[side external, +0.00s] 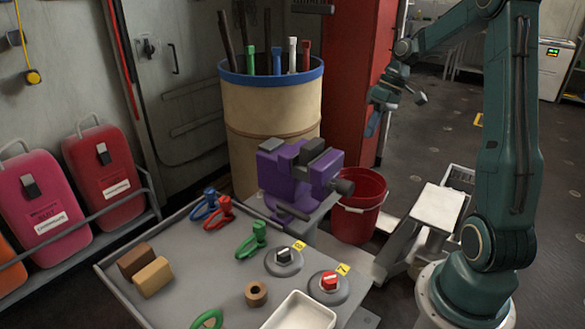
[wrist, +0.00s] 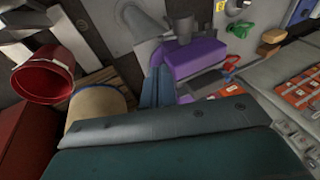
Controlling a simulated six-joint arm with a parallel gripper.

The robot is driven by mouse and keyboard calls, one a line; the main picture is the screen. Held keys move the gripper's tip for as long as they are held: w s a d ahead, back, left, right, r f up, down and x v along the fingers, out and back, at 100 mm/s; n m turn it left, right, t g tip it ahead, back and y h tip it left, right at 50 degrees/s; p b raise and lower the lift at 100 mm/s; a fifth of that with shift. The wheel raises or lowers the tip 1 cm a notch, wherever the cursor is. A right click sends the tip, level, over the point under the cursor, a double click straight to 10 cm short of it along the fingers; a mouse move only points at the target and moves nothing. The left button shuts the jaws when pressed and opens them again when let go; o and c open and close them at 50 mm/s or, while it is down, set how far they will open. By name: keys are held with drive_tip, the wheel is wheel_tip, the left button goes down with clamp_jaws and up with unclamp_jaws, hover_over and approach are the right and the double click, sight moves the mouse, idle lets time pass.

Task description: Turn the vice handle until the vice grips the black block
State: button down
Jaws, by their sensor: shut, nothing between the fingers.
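The purple vice (side external: 300,172) stands on the far right corner of the grey table. A dark block (side external: 313,149) shows at its top between the jaws; I cannot tell if the jaws touch it. A dark round screw end (side external: 344,187) sticks out at the vice's right, and a grey bar (side external: 292,212) lies low at its front. My gripper (side external: 372,124) is shut and empty, in the air above and to the right of the vice, apart from it. In the wrist view, its blue fingers (wrist: 157,86) are together, beside the purple vice (wrist: 195,57).
A tan barrel (side external: 270,115) of tools stands behind the vice, and a red bucket (side external: 358,210) is to its right. Coloured clamps (side external: 252,240), knobs (side external: 329,284), wooden blocks (side external: 152,277) and a white tray (side external: 298,312) occupy the table (side external: 205,275).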

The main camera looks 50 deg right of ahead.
sight(344, 194)
drive_tip(key=x, duration=1.3)
drive_tip(key=shift+f, duration=0.25)
drive_tip(key=shift+w+f+y, duration=0.1)
drive_tip(key=shift+f+y, duration=0.25)
drive_tip(key=shift+y, duration=0.15)
drive_tip(key=a+f+y, duration=0.3)
drive_tip(key=f, duration=0.2)
drive_tip(key=shift+f+m+y, duration=0.3)
drive_tip(key=shift+f, duration=0.05)
idle(1.3)
drive_tip(key=shift+a+y, duration=0.2)
drive_tip(key=shift+y, duration=0.1)
drive_tip(key=shift+d, duration=0.1)
idle(1.2)
